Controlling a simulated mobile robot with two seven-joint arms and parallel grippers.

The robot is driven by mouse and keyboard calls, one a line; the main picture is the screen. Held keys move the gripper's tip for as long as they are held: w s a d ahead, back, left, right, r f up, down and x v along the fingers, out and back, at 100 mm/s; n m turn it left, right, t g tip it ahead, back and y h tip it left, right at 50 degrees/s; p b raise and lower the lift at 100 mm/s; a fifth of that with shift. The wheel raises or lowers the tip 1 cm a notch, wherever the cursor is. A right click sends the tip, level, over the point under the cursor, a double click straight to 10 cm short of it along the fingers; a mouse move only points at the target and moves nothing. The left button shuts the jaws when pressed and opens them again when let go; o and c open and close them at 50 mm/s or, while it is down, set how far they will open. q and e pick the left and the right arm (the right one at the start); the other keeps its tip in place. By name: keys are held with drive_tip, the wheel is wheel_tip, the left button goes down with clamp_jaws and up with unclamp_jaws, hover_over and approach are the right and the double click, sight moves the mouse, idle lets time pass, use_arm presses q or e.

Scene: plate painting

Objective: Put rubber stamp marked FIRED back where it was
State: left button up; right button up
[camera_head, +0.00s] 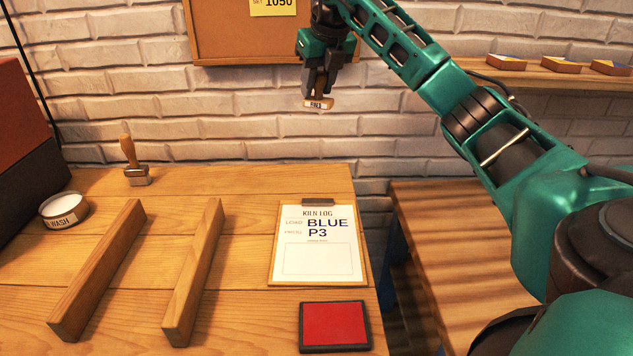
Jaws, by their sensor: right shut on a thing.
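My right gripper (320,76) is shut on a small wooden stamp (318,103) with a white label, which appears to read FIRED. It holds the stamp by its handle, head down, in the air in front of the brick wall, above the far edge of the table. Another rubber stamp (134,163) with a wooden handle stands upright at the back left of the table; its label cannot be read. A clipboard (273,262) holds a kiln log reading BLUE and P3, with an empty box. A red ink pad (333,324) lies in front of it. My left gripper is not in view.
Two wooden bars (98,270) (194,272) lie on the wooden table (245,200). A round WASH bowl (64,211) is at the left. A second table (450,250) stands at right beyond a gap. A cork board (225,35) hangs behind; a shelf (590,78) holds several tiles.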

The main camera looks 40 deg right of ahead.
wheel_tip(320, 180, down, 20)
drive_tip(key=b, duration=0.2)
drive_tip(key=shift+r+b, duration=0.15)
drive_tip(key=shift+b, duration=0.2)
drive_tip(key=o, duration=0.4)
drive_tip(key=shift+f, duration=0.2)
drive_tip(key=o, duration=0.4)
drive_tip(key=shift+o, duration=0.2)
drive_tip(key=shift+r, duration=0.1)
drive_tip(key=shift+r, duration=0.2)
drive_tip(key=p+v, duration=0.1)
drive_tip(key=v, duration=1.1)
